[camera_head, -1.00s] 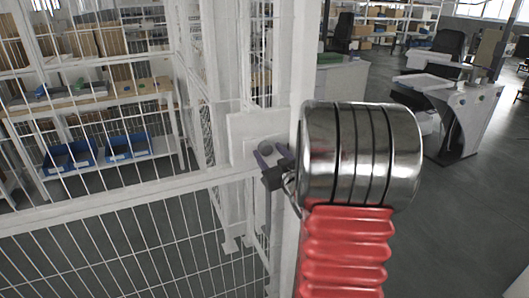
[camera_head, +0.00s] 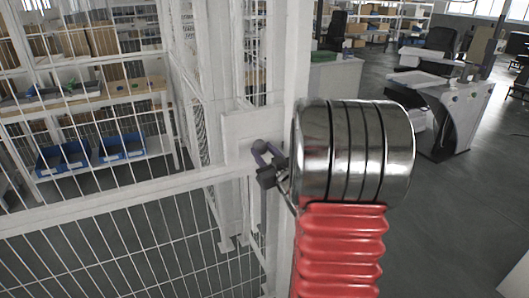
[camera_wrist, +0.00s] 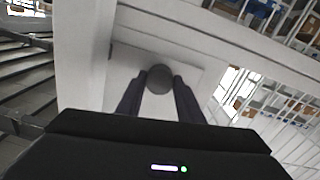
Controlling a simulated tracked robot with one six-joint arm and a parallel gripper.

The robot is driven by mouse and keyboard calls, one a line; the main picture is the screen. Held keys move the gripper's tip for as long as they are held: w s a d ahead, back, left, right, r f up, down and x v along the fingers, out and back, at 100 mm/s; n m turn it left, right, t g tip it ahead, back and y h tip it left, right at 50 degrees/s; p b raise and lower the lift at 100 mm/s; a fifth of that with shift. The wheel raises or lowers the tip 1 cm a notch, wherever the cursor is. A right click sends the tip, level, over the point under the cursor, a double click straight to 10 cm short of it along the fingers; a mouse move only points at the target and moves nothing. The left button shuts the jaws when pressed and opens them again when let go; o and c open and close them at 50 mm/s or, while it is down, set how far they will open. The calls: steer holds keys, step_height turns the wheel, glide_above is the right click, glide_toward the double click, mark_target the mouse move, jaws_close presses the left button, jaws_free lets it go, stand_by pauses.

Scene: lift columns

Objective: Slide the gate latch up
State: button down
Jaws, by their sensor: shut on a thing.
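The gate latch shows as a dark grey round knob (camera_head: 258,146) in front of a white plate (camera_head: 236,130) on the white gate frame. In the wrist view the knob (camera_wrist: 160,80) sits between the tips of my two dark fingers. My gripper (camera_wrist: 158,78) is shut on the knob, with one finger on each side. In the head view my gripper (camera_head: 264,151) reaches the knob from the lower right, its fingers tilted up and left. My metal and red arm links hide part of the post. The latch's slide behind the knob is hidden.
A white upright post (camera_head: 285,60) stands right beside the plate. Wire mesh (camera_head: 120,245) and a white crossbar (camera_head: 110,205) fill the left. Shelves with blue bins (camera_head: 65,158) stand behind the mesh. Open floor and a desk (camera_head: 458,110) lie to the right.

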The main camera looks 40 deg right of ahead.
mark_target(258, 136)
steer(key=shift+r, duration=1.85)
steer(key=c, duration=1.6)
jaws_free()
steer(key=shift+r, duration=0.1)
steer(key=o, duration=0.4)
steer(key=shift+f, duration=0.2)
steer(key=shift+s, duration=0.1)
steer(key=v, duration=1.3)
steer(key=shift+s+a, duration=0.1)
steer(key=shift+s, duration=0.2)
